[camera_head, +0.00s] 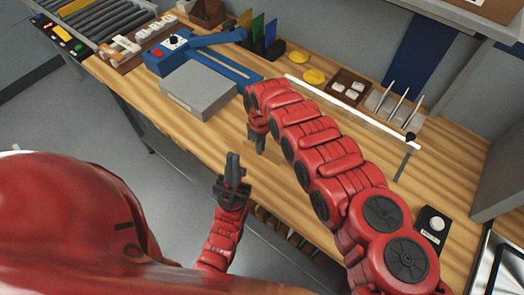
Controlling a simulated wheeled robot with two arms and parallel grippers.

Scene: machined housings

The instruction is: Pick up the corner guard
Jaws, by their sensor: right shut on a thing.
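My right gripper (257,143) points down just over the wooden bench, near its front edge. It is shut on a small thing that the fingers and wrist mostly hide. I cannot make out its shape, so I cannot tell from the view whether it is the corner guard. No other corner guard can be made out clearly. My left gripper (233,160) is in front of the bench edge, left of the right gripper, with its dark fingers pointing up the picture. Its fingers look close together, with nothing clearly between them.
The wooden bench (440,190) holds a grey block (198,90) beside a blue fixture (167,58). Yellow discs (313,76), a brown tray (348,87) and a rack with upright pins (397,100) stand at the back. A roller conveyor (105,20) is at upper left.

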